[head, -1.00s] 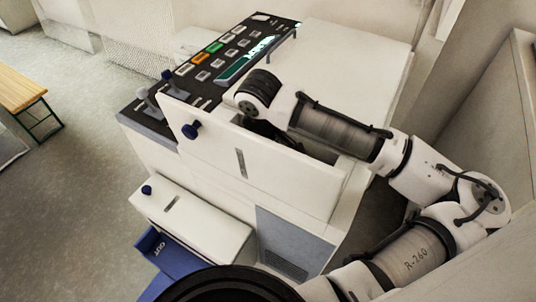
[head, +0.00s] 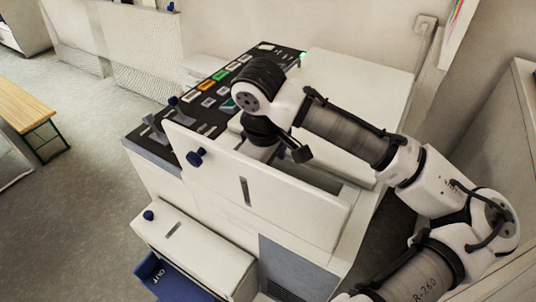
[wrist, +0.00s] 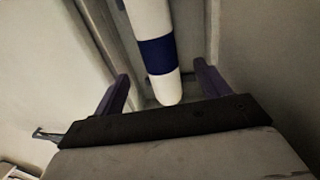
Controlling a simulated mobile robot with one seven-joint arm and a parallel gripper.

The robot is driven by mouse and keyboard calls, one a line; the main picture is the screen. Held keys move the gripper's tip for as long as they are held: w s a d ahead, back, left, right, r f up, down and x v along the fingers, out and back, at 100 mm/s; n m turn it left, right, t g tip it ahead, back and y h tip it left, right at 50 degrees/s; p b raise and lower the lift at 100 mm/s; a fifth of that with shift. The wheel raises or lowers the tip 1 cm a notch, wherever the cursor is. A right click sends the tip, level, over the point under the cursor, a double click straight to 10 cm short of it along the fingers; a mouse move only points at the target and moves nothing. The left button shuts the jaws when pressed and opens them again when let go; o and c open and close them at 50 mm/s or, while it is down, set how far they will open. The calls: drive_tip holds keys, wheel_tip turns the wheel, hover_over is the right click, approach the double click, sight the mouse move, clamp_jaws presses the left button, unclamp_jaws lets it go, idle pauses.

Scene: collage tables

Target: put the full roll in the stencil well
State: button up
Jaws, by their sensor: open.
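A white roll with a dark blue band (wrist: 157,55) lies in a pale, narrow bay in the wrist view. Its rounded near end is between the two purple fingers of my gripper (wrist: 161,72). The fingers are open, with a gap on each side of the roll. In the head view my wrist is over the open bay (head: 325,180) behind the white front panel (head: 285,205) of the machine. The fingers and the roll are hidden there. No label shows whether this bay is the stencil well or whether the roll is full.
The machine has a dark control panel (head: 215,85) with coloured buttons, and a flat white lid (head: 360,82). A blue knob (head: 196,157) sticks out from the front panel. A blue tray marked OUT (head: 165,280) is below. A wooden bench (head: 22,105) stands far left.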

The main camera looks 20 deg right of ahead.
drive_tip(key=shift+s+a+r, duration=0.1)
drive_tip(key=shift+a+r, duration=0.05)
drive_tip(key=shift+r, duration=0.95)
drive_tip(key=shift+s+a+r, duration=0.1)
drive_tip(key=shift+r, duration=1)
drive_tip(key=shift+c, duration=0.2)
